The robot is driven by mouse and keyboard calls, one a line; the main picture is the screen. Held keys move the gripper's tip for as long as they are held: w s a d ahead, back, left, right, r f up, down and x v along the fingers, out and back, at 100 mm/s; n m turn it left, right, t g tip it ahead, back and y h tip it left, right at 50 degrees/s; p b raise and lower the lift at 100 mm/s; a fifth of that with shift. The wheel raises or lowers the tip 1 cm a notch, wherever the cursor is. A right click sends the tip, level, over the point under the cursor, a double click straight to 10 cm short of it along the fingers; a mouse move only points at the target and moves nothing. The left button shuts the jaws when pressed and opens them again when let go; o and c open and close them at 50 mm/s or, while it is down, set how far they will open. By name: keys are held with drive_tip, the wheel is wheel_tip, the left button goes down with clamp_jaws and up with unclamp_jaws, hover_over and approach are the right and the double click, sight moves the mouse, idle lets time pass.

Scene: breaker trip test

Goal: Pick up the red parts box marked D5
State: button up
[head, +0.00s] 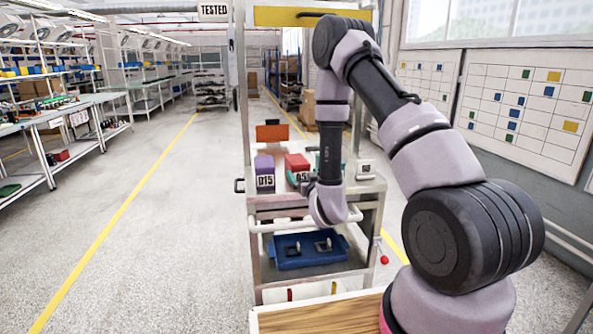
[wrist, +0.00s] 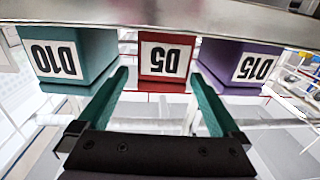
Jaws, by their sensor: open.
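The red box marked D5 (wrist: 166,58) is in the middle of the wrist view, its label upside down. In the head view the red box (head: 297,163) stands on the cart's upper shelf, its label partly covered by my arm. My gripper (wrist: 160,75) is open and empty. Its two green fingers point toward the red box, one to each side of it in the picture, and no contact shows. In the head view my wrist mostly hides the gripper.
A teal box marked D10 (wrist: 75,57) and a purple box marked D15 (wrist: 240,65) flank the red box in the wrist view. The cart (head: 350,195) carries a blue tray (head: 310,262) lower down. Open floor lies left of the cart.

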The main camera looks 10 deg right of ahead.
sight(302, 171)
drive_tip(key=w, duration=0.3)
drive_tip(key=shift+a, duration=0.1)
drive_tip(key=shift+w+a+r, duration=0.1)
drive_tip(key=shift+w+a, duration=0.1)
drive_tip(key=shift+w, duration=1.15)
drive_tip(key=shift+w+a+r, duration=0.1)
drive_tip(key=shift+w+a, duration=0.05)
drive_tip(key=shift+w, duration=1.15)
drive_tip(key=c, duration=1.5)
